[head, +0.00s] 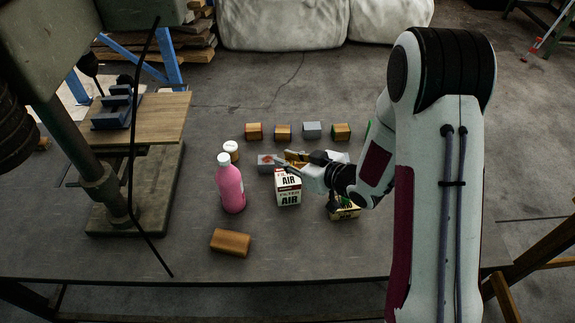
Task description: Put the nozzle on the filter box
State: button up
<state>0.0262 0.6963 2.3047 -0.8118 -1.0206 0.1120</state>
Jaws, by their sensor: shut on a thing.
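The filter box (288,190) is a white carton with dark "AIR" lettering, standing upright on the grey bench. My gripper (289,162) reaches in from the right, just above and behind the top of the filter box. It is shut on a small brass-coloured piece, which looks like the nozzle (296,155). The fingers partly hide the nozzle. I cannot tell whether the nozzle touches the box.
A pink bottle (230,187) stands close left of the filter box, with a white-capped container (231,150) behind it. A wooden block (230,242) lies in front. Several small blocks (312,130) line up behind. A drill press (100,185) stands left.

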jog(key=shift+f, duration=1.3)
jog(key=shift+f, duration=0.15)
jog(key=o, duration=0.9)
jog(key=shift+s+d+r, duration=0.1)
jog(key=shift+r, duration=0.1)
jog(key=shift+v, duration=5.85)
